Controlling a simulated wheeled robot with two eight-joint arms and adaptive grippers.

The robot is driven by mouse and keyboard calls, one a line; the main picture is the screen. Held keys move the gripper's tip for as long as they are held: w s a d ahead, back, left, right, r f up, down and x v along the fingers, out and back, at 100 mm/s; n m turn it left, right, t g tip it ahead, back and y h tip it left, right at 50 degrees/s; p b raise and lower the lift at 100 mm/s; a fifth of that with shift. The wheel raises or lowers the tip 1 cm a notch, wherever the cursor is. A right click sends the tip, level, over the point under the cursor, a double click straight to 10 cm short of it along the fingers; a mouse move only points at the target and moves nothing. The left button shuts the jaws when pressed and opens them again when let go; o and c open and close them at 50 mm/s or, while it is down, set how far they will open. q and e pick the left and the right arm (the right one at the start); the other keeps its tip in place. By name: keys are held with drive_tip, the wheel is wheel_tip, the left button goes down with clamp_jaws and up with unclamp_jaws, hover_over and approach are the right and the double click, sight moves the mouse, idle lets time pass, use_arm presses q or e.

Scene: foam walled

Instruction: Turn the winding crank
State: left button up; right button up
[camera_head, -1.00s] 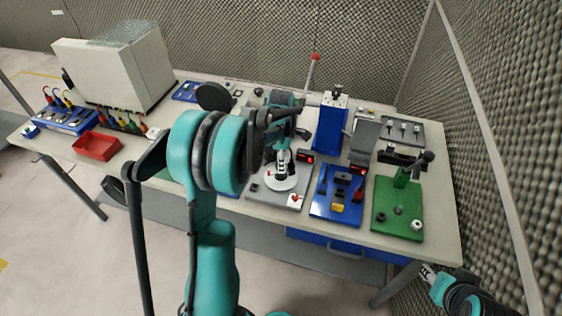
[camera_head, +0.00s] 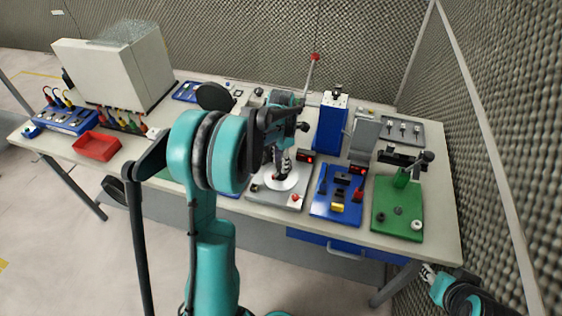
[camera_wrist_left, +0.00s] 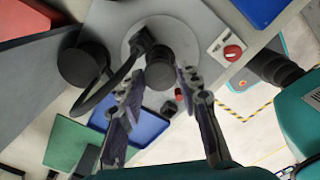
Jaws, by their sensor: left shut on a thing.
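The winding crank unit is a grey base (camera_head: 263,198) with a pale round disc (camera_head: 290,184), near the table's front middle. In the left wrist view the disc (camera_wrist_left: 130,43) carries a dark hub and a dark round crank knob (camera_wrist_left: 158,66). My left gripper (camera_head: 281,172) reaches down over the disc. In the left wrist view its fingers (camera_wrist_left: 160,78) stand on both sides of the knob, shut on it. My arm hides part of the unit in the head view. My right gripper (camera_head: 428,271) is low at the right, off the table; its jaw opening is too small to tell.
A blue board (camera_head: 322,207) and a green board (camera_head: 384,226) with an upright post lie right of the unit. A tall blue block (camera_head: 328,130) stands behind. A red tray (camera_head: 88,150) and a large pale box (camera_head: 120,75) are at left. A foam wall closes the right side.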

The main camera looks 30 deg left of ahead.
use_arm(q)
drive_tip(key=shift+n, duration=2.8)
drive_tip(key=shift+n, duration=0.6)
drive_tip(key=o, duration=1.2)
drive_tip(key=shift+c, duration=0.2)
wheel_tip(320, 180, up, 12)
